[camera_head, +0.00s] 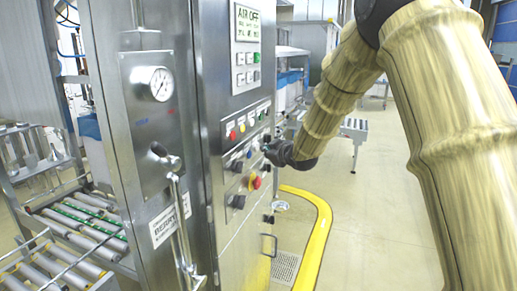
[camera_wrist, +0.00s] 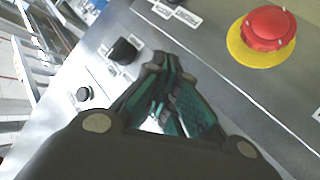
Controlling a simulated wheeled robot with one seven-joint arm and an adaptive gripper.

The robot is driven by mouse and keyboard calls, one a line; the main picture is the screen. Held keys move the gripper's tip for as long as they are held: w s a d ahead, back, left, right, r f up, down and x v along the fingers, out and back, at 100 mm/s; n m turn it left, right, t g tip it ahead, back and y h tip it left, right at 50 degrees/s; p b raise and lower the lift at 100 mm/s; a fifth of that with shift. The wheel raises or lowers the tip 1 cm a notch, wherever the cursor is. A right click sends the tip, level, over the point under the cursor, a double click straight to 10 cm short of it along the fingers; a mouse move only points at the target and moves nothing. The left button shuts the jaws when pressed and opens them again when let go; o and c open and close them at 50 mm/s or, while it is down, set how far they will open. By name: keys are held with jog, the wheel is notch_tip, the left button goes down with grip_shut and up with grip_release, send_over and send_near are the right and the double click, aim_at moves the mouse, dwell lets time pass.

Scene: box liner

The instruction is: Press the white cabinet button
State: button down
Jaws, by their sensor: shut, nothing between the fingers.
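The steel cabinet (camera_head: 215,130) carries a sloped control panel with a row of small coloured buttons in the head view. A red button (camera_head: 233,135) is at its left end and a green one (camera_head: 262,115) is towards its right. Pale spots lie between them, but they are too small to tell which is the white button. My gripper (camera_wrist: 170,72) is shut and empty, pointing at the panel in the wrist view. Its fingers cover the panel behind them, so I cannot tell whether they touch it. No white button shows clearly in the wrist view.
A red emergency stop on a yellow ring (camera_wrist: 268,28) is right of my fingers. A yellow floor rail (camera_head: 322,230) curves below the panel. A roller conveyor (camera_head: 75,225) stands left.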

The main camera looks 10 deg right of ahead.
jog(key=shift+w+a, duration=0.25)
jog(key=shift+a, duration=0.1)
dwell(0.6)
jog(key=shift+s+d, duration=0.45)
jog(key=shift+d, duration=0.2)
dwell(0.4)
jog(key=s+d, duration=0.1)
jog(key=d, duration=0.1)
jog(key=s+d, duration=0.2)
jog(key=shift+d, duration=0.1)
dwell(0.4)
jog(key=shift+w, duration=0.1)
dwell(0.3)
